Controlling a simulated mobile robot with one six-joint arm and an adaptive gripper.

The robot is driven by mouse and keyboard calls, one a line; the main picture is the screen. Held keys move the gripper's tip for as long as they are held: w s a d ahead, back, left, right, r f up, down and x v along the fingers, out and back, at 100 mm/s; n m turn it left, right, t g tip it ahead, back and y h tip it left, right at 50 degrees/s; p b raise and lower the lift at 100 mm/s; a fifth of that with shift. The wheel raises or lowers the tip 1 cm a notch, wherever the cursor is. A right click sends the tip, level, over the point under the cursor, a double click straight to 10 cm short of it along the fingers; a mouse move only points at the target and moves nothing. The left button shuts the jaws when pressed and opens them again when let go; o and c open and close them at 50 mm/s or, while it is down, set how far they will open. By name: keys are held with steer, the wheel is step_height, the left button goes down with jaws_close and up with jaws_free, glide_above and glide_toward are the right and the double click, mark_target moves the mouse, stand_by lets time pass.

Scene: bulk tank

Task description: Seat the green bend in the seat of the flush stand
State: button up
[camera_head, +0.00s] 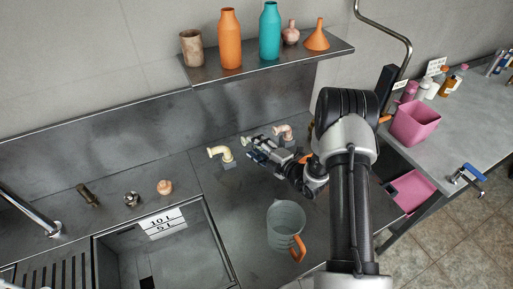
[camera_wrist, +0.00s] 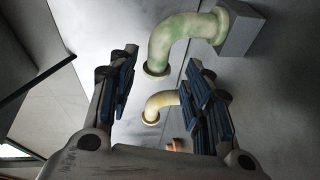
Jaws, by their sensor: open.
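In the wrist view a pale green bend (camera_wrist: 172,38) shows at the top, beyond my fingertips. One end meets a grey block (camera_wrist: 236,29); its flanged end points down. A yellow bend (camera_wrist: 163,101) shows lower, between the fingers in the picture. My gripper (camera_head: 250,147) is open and empty above the steel worktop, and its fingers show in the wrist view (camera_wrist: 162,68). In the head view a cream-yellow bend (camera_head: 220,153) is just left of my gripper and a pinkish bend (camera_head: 283,131) is behind it. I cannot tell which head-view bend is the green one, or identify the flush stand's seat.
A grey jug (camera_head: 286,216) with an orange handle stands in front of my gripper. A sink (camera_head: 165,250) lies at left. A shelf (camera_head: 270,66) with bottles and a funnel overhangs behind. A pink bin (camera_head: 414,124) stands at right. The worktop left of the jug is clear.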

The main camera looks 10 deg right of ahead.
mark_target(248, 142)
steer(key=shift+b+x, duration=0.7)
steer(key=shift+x, duration=2.05)
steer(key=shift+a+r, duration=0.1)
steer(key=shift+a, duration=0.1)
jaws_close()
